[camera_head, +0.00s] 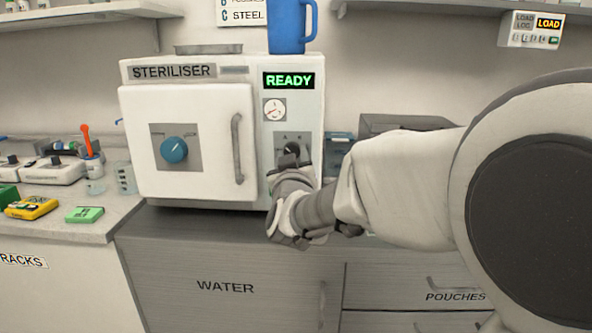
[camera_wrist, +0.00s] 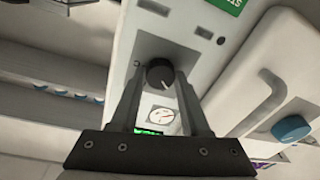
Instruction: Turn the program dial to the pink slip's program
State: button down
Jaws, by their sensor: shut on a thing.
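The white steriliser (camera_head: 195,145) stands on the counter, its lit sign (camera_head: 288,81) reading READY. The dark round program dial (camera_head: 292,148) is on its right-hand panel, with a letter A above it. In the wrist view, the dial (camera_wrist: 160,72) sits between the two fingers of my gripper (camera_wrist: 159,84), which is shut on it. A pale pointer mark shows on its lower right edge there. In the head view, my gripper (camera_head: 290,163) reaches the panel from below and hides part of the dial and its letters. I see no pink slip.
A program chart (camera_head: 242,12) hangs above, partly cut off; C reads STEEL. A blue mug (camera_head: 287,27) stands on the steriliser. The door has a blue knob (camera_head: 174,149) and a grey handle (camera_head: 237,148) left of my gripper. A gauge (camera_head: 274,108) is above the dial.

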jog(key=shift+f+m+h+b, duration=0.1)
jog(key=shift+m+h+b, duration=0.2)
jog(key=shift+m+b, duration=1.25)
jog(key=shift+m, duration=0.55)
jog(key=shift+c, duration=1.9)
grip_release()
jog(key=s+f+p, duration=0.1)
jog(key=s+p, duration=0.2)
jog(key=s, duration=1.4)
jog(key=shift+s+f, duration=0.15)
jog(key=shift+f, duration=0.05)
jog(key=shift+d, duration=0.1)
